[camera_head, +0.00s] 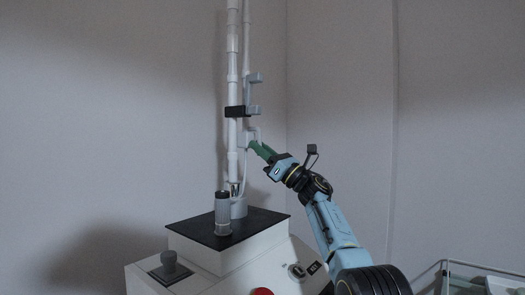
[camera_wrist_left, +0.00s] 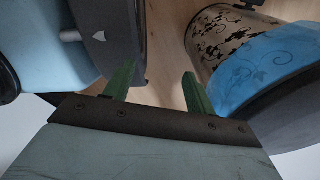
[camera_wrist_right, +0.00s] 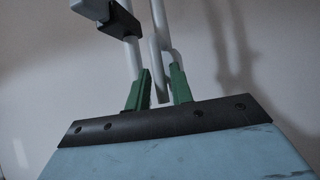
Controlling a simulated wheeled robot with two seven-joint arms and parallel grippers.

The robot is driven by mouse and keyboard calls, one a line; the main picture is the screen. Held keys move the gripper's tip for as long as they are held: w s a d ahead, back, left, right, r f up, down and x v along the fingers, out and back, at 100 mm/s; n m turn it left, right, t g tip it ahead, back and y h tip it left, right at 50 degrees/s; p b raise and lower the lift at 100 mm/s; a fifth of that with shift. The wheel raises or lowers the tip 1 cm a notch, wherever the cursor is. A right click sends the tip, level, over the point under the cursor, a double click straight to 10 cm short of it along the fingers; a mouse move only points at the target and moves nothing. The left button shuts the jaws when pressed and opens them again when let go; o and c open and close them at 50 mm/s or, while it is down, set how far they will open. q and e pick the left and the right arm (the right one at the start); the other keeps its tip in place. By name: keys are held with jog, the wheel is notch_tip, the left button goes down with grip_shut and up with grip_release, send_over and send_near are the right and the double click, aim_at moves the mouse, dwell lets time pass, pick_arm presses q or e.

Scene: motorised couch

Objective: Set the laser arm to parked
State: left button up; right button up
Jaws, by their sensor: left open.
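The laser arm is a tall white upright tube (camera_head: 233,70) with grey brackets and a black clamp (camera_head: 237,111); it rises from a post on a white machine. My right gripper (camera_head: 254,146) reaches it from the right, at a pale handle loop (camera_head: 250,132) beside the tube. In the right wrist view, the green fingers of the right gripper (camera_wrist_right: 160,85) stand apart, with a pale rod (camera_wrist_right: 161,90) between them. I cannot tell whether they press on it. My left gripper (camera_wrist_left: 157,85) is open and empty, away from the laser arm and outside the head view.
The white machine (camera_head: 200,262) has a black top (camera_head: 190,229) bearing a clear cylinder with a dark cap (camera_head: 223,215). A glass-sided stand (camera_head: 475,268) is at lower right. Walls stand behind.

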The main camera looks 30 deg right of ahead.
pick_arm(q)
jog(key=shift+w, duration=0.1)
pick_arm(e)
jog(key=shift+f, duration=0.1)
pick_arm(q)
jog(key=shift+s, duration=0.25)
pick_arm(e)
jog(key=shift+d+f, duration=0.1)
jog(key=shift+f, duration=0.05)
dwell(0.3)
notch_tip(320, 180, up, 9)
jog(key=shift+r+p, duration=0.1)
jog(key=shift+p, duration=0.8)
jog(key=shift+r, duration=0.3)
pick_arm(q)
jog(key=d+r, duration=0.2)
jog(key=shift+w+d, duration=0.2)
jog(key=shift+d, duration=0.1)
pick_arm(e)
jog(key=shift+r, duration=0.2)
pick_arm(q)
jog(key=shift+a, duration=0.1)
